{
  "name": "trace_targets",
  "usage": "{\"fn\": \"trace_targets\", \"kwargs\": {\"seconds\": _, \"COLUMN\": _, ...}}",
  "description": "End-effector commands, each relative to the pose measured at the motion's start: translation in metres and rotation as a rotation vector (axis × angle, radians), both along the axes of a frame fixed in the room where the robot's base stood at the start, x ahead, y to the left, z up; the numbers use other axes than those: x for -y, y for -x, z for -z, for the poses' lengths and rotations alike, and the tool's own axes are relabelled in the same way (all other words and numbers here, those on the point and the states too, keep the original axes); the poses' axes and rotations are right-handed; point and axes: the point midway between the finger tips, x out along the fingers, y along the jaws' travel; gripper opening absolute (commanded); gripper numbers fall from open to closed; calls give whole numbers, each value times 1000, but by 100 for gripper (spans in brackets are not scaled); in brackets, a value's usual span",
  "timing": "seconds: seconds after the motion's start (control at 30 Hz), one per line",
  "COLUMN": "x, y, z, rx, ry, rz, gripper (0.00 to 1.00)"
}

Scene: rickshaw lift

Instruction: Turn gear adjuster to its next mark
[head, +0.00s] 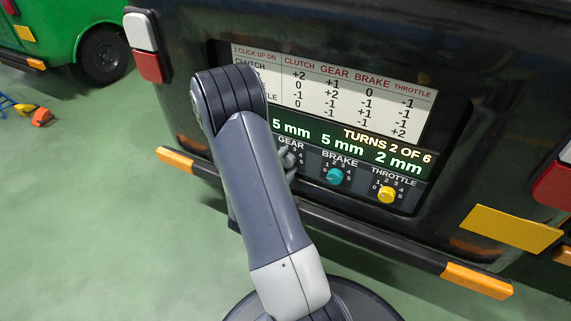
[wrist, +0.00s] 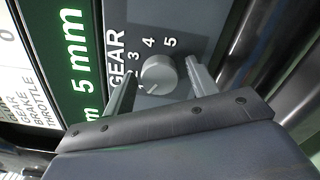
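The gear adjuster (wrist: 158,73) is a round grey knob on a dark panel in the wrist view, beside the label GEAR and a ring of numbers. Its white pointer mark shows at the lower left of its face; the number there is partly hidden. My gripper (wrist: 162,70) is open, with one finger on each side of the knob. A narrow gap shows beside the knob, and I cannot tell whether either finger touches it. In the head view my arm hides most of the gear area. The green display (head: 343,147) reads TURNS 2 OF 6, with 5 mm above GEAR.
The teal brake knob (head: 335,176) and yellow throttle knob (head: 387,195) sit to the right on the same panel. A white chart (head: 345,90) is above them. A dark bumper bar (head: 370,238) runs below. Green floor is open at the left.

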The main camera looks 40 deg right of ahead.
Motion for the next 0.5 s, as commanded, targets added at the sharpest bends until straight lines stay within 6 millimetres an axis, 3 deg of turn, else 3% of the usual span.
{"fn": "trace_targets", "kwargs": {"seconds": 0.33, "x": -3, "y": 0, "z": 0, "rx": 0, "ry": 0, "rz": -1, "gripper": 59}}
{"fn": "trace_targets", "kwargs": {"seconds": 0.5, "x": -19, "y": 6, "z": -1, "rx": -1, "ry": 0, "rz": -4, "gripper": 59}}
